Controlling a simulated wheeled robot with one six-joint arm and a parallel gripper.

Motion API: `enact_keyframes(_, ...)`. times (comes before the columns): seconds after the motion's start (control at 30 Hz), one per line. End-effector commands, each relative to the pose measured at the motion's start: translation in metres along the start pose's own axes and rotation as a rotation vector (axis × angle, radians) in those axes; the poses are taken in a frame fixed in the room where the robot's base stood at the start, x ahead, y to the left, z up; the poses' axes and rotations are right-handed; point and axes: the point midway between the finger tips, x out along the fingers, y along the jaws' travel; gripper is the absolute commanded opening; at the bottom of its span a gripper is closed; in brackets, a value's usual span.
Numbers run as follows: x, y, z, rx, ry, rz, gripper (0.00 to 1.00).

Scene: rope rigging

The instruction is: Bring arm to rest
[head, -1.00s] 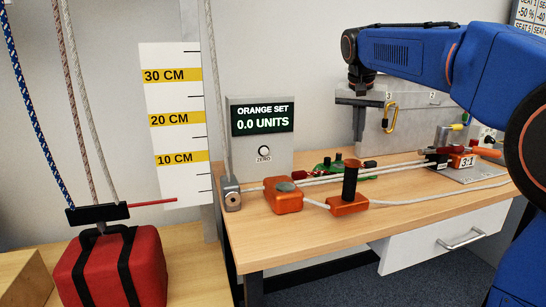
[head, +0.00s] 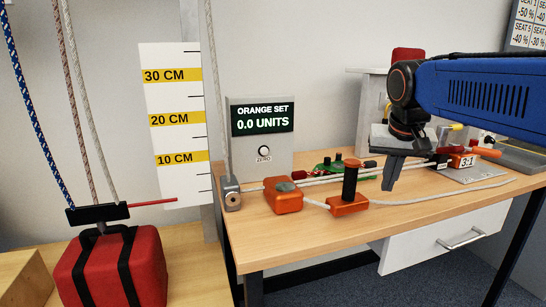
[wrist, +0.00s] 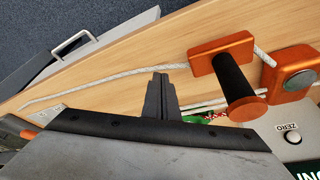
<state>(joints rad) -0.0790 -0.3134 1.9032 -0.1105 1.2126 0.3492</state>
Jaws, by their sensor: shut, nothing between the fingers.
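My gripper (head: 391,181) hangs over the right part of the wooden bench, pointing down, its fingers together and empty. In the wrist view, my gripper (wrist: 160,85) also shows shut, with bare bench and white rope around its tips. My blue arm reaches in from the right edge of the head view. The gripper is to the right of the orange block with the black post (head: 349,192) and apart from it. That block also shows in the wrist view (wrist: 222,59).
Ropes run along the bench (head: 300,238) from the pulley (head: 232,193) past the orange clamp (head: 283,195) to the 3:1 block (head: 463,161). A red bag (head: 150,262) hangs at left by the scale board (head: 170,95). The display (head: 263,121) reads 0.0 units. The bench's front right is clear.

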Motion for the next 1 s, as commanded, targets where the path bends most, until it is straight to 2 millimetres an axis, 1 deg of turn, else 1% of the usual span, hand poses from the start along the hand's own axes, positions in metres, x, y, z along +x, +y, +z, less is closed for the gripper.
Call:
enact_keyframes(0.03, 0.003, 0.007, 0.02, -0.015, 0.003, -0.006, 0.0)
enact_keyframes(0.07, 0.006, 0.01, 0.031, -0.025, 0.005, -0.01, 0.0)
enact_keyframes(0.1, 0.01, 0.015, 0.046, -0.04, 0.006, -0.015, 0.0)
enact_keyframes(0.37, 0.044, 0.039, 0.14, -0.126, 0.025, -0.048, 0.0)
enact_keyframes(0.4, 0.051, 0.042, 0.155, -0.138, 0.027, -0.053, 0.0)
enact_keyframes(0.47, 0.061, 0.047, 0.177, -0.157, 0.033, -0.059, 0.0)
enact_keyframes(0.5, 0.068, 0.05, 0.191, -0.17, 0.036, -0.063, 0.0)
enact_keyframes(0.6, 0.084, 0.056, 0.222, -0.196, 0.044, -0.072, 0.0)
enact_keyframes(0.7, 0.098, 0.06, 0.245, -0.217, 0.05, -0.079, 0.0)
enact_keyframes(0.8, 0.106, 0.063, 0.259, -0.23, 0.055, -0.082, 0.0)
enact_keyframes(0.9, 0.111, 0.064, 0.265, -0.236, 0.057, -0.084, 0.0)
enact_keyframes(1.0, 0.111, 0.064, 0.265, -0.236, 0.057, -0.084, 0.0)
